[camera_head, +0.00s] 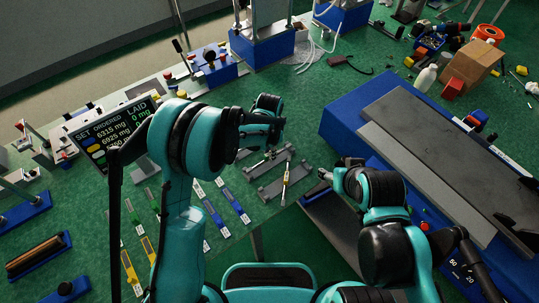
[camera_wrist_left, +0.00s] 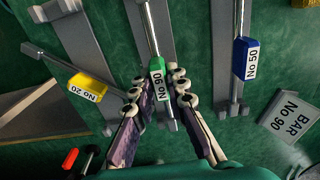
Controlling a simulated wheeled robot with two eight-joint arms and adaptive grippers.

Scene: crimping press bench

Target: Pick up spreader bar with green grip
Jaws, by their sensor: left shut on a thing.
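The spreader bar with the green grip (camera_wrist_left: 157,66) is a thin metal rod in the left wrist view, its label reading No 90. My left gripper (camera_wrist_left: 160,88) is shut on the green grip, one finger on each side. The bar lies along a grey rack strip; I cannot tell whether it is lifted. In the head view my left gripper (camera_head: 264,140) is over the rack area, and the arm hides much of it. My right gripper (camera_head: 323,175) is to the right, by the blue press bed; its opening is too small to judge.
A yellow-grip bar (camera_wrist_left: 88,88) lies to the left and a blue-grip bar (camera_wrist_left: 246,58) to the right. A grey placard (camera_wrist_left: 290,117) reads BAR No 90. A blue-sided press bed (camera_head: 350,118) stands right, a display (camera_head: 118,128) left. Coloured strips (camera_head: 232,200) lie on the green bench.

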